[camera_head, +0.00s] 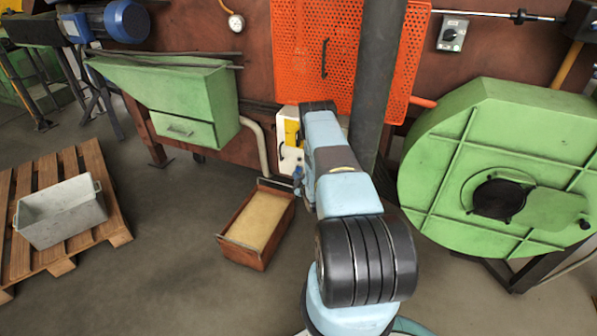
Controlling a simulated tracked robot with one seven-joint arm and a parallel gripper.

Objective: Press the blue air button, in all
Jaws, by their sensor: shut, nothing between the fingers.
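A small white and yellow box (290,140) stands low against the rusty furnace wall, partly covered by my arm. I cannot make out a blue air button on it; its face is small and partly hidden. My light blue arm rises from the bottom middle and reaches forward to this box. My gripper is hidden behind my own arm, so its fingers and any contact with the box do not show.
A rusty box of tan material (258,220) sits on the floor left of my arm. A green round housing (540,130) stands at right. An orange perforated guard (300,50) and dark column (376,80) are behind. A pallet (85,160) with a grey tub (45,232) lies left.

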